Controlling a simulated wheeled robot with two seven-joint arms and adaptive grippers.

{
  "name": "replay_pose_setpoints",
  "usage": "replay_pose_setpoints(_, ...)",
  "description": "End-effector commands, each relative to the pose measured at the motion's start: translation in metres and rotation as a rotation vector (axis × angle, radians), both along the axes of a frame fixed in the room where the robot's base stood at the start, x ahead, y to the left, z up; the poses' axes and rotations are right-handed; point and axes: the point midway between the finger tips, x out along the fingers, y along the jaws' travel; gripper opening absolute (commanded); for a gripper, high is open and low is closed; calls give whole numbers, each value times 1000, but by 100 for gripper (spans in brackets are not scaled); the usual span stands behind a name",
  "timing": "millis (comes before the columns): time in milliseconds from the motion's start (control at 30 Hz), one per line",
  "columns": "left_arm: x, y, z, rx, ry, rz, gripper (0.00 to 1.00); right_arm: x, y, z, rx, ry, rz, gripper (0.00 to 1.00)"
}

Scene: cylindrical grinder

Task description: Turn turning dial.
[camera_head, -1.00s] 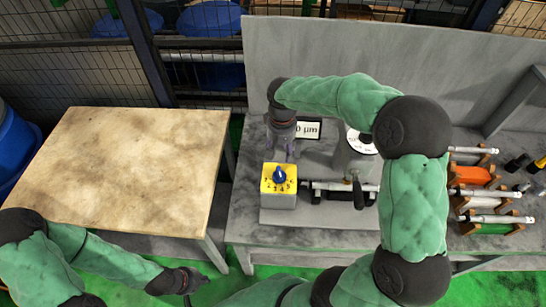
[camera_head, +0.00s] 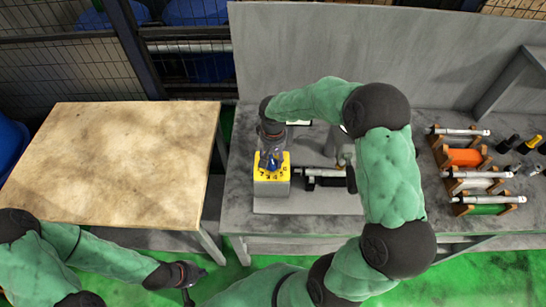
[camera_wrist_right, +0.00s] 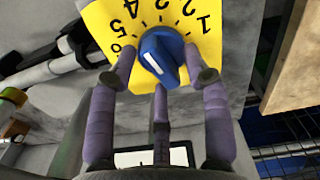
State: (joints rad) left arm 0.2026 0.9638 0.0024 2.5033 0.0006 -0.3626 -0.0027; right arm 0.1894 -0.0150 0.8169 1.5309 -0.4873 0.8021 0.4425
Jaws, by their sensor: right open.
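The turning dial is a blue knob (camera_wrist_right: 163,57) with a white line, on a yellow plate (camera_wrist_right: 103,22) with black numbers and tick marks. In the head view the yellow plate (camera_head: 283,187) is on top of a grey box at the grinder's left end, and the knob is mostly hidden by my right gripper (camera_head: 271,160). In the right wrist view my right gripper (camera_wrist_right: 160,82) is open, its purple fingers spread around the near side of the knob; contact cannot be told. My left gripper (camera_head: 190,274) is low, near the wooden table, its fingers unclear.
The grinder stands on a grey bench (camera_head: 238,205) against a grey back panel (camera_head: 300,50). Several cylindrical parts on wooden holders (camera_head: 480,172) lie at right. The wooden table (camera_head: 115,160) at left is bare. A dark screen frame (camera_wrist_right: 155,157) shows behind the fingers.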

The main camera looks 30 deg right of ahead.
Motion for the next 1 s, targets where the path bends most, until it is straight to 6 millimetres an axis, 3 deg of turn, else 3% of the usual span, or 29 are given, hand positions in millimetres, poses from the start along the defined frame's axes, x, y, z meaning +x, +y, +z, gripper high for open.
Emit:
replay_pose_setpoints(167, 0, 0, 0, 0, 0, 0, 0, 0, 0, 0, 0, 0, 0, 46)
replay_pose_setpoints(333, 0, 0, 0, 0, 0, 0, 0, 0, 0, 0, 0, 0, 1, 0)
replay_pose_setpoints(667, 0, 0, -2, 0, 0, 0, 0, 0, 0, 0, 0, -1, -26, 0)
replay_pose_setpoints(1000, 0, 0, -13, 0, 0, 0, 0, -1, 0, -1, 0, -1, -220, 0)
